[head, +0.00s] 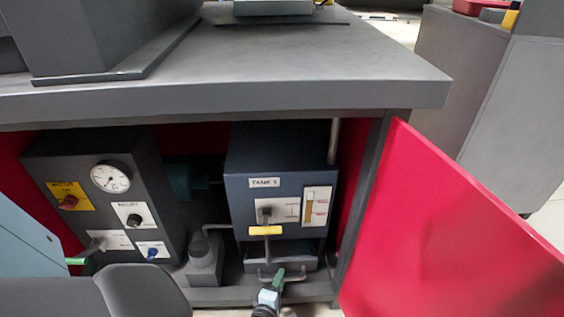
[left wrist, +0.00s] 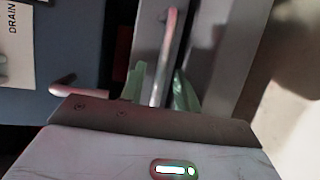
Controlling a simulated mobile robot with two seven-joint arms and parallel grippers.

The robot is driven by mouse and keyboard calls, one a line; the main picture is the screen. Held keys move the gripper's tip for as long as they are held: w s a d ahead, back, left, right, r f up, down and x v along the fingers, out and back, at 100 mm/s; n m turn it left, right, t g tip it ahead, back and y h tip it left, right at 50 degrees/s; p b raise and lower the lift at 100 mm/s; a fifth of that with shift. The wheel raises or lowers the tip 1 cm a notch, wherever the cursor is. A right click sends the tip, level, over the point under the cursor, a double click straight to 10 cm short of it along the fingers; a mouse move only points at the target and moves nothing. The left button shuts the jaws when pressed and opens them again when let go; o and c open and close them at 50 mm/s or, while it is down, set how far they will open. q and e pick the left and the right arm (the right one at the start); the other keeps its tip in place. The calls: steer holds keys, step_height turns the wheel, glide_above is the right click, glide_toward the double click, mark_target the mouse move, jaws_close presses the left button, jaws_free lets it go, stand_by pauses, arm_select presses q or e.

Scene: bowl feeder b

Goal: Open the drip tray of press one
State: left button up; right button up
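The drip tray (head: 296,264) is a low grey drawer front under the blue-grey box labelled TANK 1 (head: 240,200). Its bar handle (head: 262,274) stands out from the front, and the tray looks closed. In the left wrist view the bar handle (left wrist: 167,55) runs between the green fingers of my left gripper (left wrist: 160,85). A gap shows between the bar and the left-hand finger, so the gripper looks open around it. In the head view my left gripper (head: 277,279) is at the handle, partly hiding it. My right gripper is not in view.
A red door (head: 450,230) stands open at the right. A dark control box (head: 95,165) with a gauge and knobs is at the left. A small grey canister (head: 203,262) stands left of the tray. The grey bench top (head: 300,55) overhangs above.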

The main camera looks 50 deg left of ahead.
arm_select(q)
steer(key=shift+w+a+f, duration=0.1)
steer(key=shift+w+a, duration=0.1)
steer(key=shift+w, duration=0.25)
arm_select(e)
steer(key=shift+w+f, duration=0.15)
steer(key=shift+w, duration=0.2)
arm_select(q)
jaws_close()
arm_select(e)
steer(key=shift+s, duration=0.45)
arm_select(q)
steer(key=s+d, duration=0.5)
steer(key=d, duration=0.1)
steer(key=shift+s+d+p, duration=0.15)
steer(key=shift+s+p, duration=0.05)
steer(key=shift+p, duration=0.15)
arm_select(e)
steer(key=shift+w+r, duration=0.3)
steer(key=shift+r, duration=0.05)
